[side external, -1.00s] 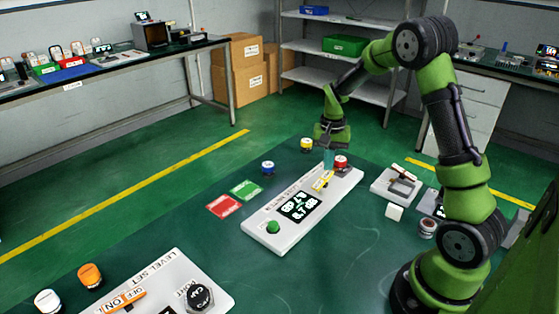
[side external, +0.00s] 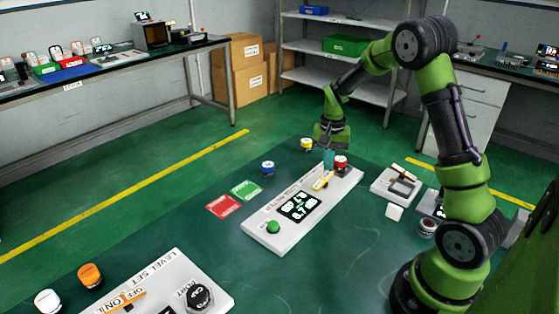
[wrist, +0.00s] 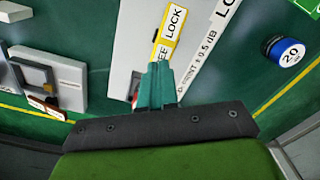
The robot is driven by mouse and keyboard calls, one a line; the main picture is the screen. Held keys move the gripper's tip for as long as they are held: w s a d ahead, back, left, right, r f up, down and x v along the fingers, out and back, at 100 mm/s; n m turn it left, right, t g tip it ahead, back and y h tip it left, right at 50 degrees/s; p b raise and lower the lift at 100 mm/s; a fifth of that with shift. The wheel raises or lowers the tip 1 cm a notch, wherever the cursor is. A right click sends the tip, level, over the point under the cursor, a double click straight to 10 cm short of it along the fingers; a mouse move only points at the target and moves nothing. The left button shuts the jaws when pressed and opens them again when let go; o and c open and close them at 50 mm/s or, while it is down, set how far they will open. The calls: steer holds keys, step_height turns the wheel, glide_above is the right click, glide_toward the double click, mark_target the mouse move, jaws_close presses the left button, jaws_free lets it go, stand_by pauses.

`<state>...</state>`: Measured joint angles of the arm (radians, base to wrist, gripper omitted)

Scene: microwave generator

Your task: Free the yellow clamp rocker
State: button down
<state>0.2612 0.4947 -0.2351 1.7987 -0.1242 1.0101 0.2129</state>
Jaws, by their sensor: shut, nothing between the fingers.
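The yellow clamp rocker (side external: 322,181) sits on the long white panel (side external: 255,226), near its far end. In the wrist view the rocker (wrist: 167,34) has a white label reading LOCK at its upper end. Letters ending in EE show at its lower end, partly hidden by my fingers. My gripper (side external: 328,160) is low over the panel's far end, beside the red knob. In the wrist view my gripper's teal fingers (wrist: 158,72) are together and empty, with the tips at the rocker's EE end. I cannot tell whether they touch it.
On the panel are a red knob (side external: 341,162), a dark display (side external: 299,207) and a green button (side external: 273,227). Blue (side external: 267,167) and yellow (side external: 306,144) round pieces stand left of my gripper.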

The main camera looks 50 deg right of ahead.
mark_target(327, 174)
steer(key=shift+f, duration=1.15)
stand_by(0.4)
steer(key=shift+r, duration=3.55)
